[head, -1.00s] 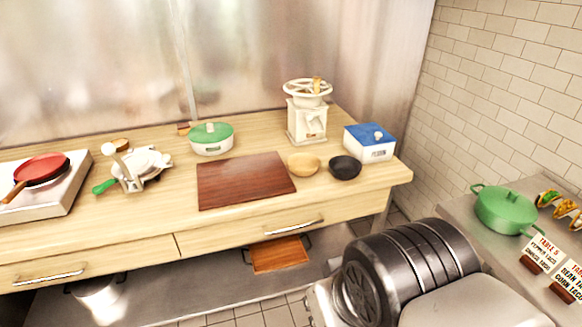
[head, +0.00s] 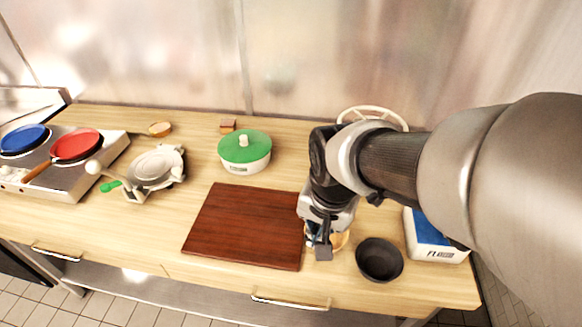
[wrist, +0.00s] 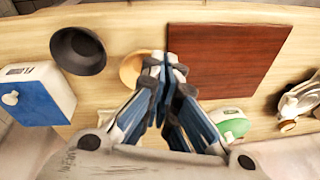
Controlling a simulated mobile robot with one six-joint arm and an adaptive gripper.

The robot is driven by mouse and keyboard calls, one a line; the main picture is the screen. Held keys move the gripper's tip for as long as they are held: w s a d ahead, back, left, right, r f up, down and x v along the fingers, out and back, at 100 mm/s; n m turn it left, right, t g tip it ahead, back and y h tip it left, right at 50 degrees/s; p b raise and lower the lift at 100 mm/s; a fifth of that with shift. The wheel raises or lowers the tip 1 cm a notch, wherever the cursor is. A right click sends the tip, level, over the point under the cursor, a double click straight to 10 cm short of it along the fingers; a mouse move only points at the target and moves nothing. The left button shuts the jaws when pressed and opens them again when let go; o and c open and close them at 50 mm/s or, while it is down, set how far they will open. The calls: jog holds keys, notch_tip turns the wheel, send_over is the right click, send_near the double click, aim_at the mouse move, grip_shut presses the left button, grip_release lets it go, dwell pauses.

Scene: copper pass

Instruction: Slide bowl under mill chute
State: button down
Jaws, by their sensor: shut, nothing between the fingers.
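The tan bowl (head: 341,241) is on the counter just right of the cutting board, mostly hidden by my gripper (head: 323,252). In the wrist view the tan bowl (wrist: 129,72) shows beside and partly behind the closed fingertips (wrist: 160,62). My gripper is shut and empty, pointing down at the bowl; I cannot tell whether it touches it. The black bowl (head: 379,259) stands to its right and also shows in the wrist view (wrist: 78,50). The mill is mostly hidden behind my arm; only its cream wheel (head: 372,109) shows. Its chute is hidden.
The dark red cutting board (head: 243,227) lies left of the gripper. A white box with a blue lid (head: 432,240) stands right of the black bowl. A green-lidded pot (head: 245,155), a press (head: 155,168) and a burner with pans (head: 75,150) stand farther left.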

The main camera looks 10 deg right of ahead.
jog(key=w+a+f+m+g+p, duration=0.1)
jog(key=w+a+f+m+p, duration=0.1)
jog(key=w+m+p, duration=0.15)
jog(key=m+g, duration=0.1)
jog(key=m, duration=0.2)
send_near(301, 254)
jog(key=a+f, duration=0.1)
jog(key=f, duration=0.1)
jog(key=s+a+f, duration=0.1)
jog(key=f, duration=0.1)
jog(key=a+f, duration=0.2)
jog(key=shift+s+f, duration=0.2)
jog(key=shift+f, duration=0.1)
jog(key=d, duration=0.1)
jog(key=w+d, duration=0.1)
jog(key=d, duration=0.1)
jog(key=shift+w, duration=0.2)
jog(key=shift+w+d, duration=0.2)
jog(key=shift+d, duration=0.1)
jog(key=w+d, duration=0.2)
jog(key=d, duration=0.2)
jog(key=w+d, duration=0.2)
jog(key=d, duration=0.2)
jog(key=w+d, duration=0.2)
jog(key=d, duration=0.3)
jog(key=shift+w, duration=0.15)
jog(key=shift+a, duration=0.1)
